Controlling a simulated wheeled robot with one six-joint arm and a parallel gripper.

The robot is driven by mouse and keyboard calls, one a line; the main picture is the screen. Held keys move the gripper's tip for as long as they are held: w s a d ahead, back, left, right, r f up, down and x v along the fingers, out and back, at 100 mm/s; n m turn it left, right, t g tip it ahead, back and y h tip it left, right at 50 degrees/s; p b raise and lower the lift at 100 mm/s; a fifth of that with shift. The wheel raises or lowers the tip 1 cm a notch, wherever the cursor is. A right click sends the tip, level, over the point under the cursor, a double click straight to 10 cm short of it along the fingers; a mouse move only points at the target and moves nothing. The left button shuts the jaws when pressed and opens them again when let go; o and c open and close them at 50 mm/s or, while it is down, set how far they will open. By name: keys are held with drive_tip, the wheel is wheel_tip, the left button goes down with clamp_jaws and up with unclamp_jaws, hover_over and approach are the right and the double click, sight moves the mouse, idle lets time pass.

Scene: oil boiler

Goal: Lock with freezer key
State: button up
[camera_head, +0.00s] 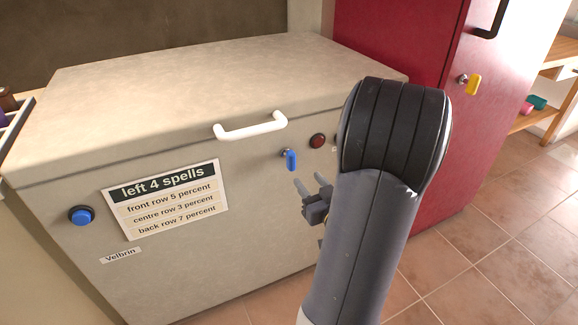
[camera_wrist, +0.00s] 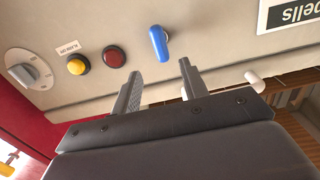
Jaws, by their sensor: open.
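The chest freezer (camera_head: 230,85) is pale and closed, with a white handle (camera_head: 250,126) on its lid. The blue key (camera_head: 291,160) sits in a lock on its front, right of the handle. In the wrist view the blue key (camera_wrist: 159,43) lies just beyond the gap between my fingertips. My gripper (camera_head: 312,187) is open and empty, a little below and right of the key in the head view. The wrist view shows my gripper (camera_wrist: 161,68) with its two fingers apart, not touching the key. My arm hides part of the freezer's front right.
A red button (camera_head: 317,141) is right of the key. A yellow button (camera_wrist: 77,64) and a grey knob (camera_wrist: 30,70) show in the wrist view. A blue button (camera_head: 82,215) and a sign (camera_head: 168,200) are left. A red cabinet (camera_head: 400,40) with a yellow key (camera_head: 473,85) stands right.

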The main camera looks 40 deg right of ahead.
sight(293, 162)
drive_tip(key=b+x, duration=0.1)
drive_tip(key=x, duration=0.9)
drive_tip(key=shift+w+b, duration=0.3)
drive_tip(key=shift+w, duration=0.1)
drive_tip(key=shift+c, duration=0.3)
clamp_jaws()
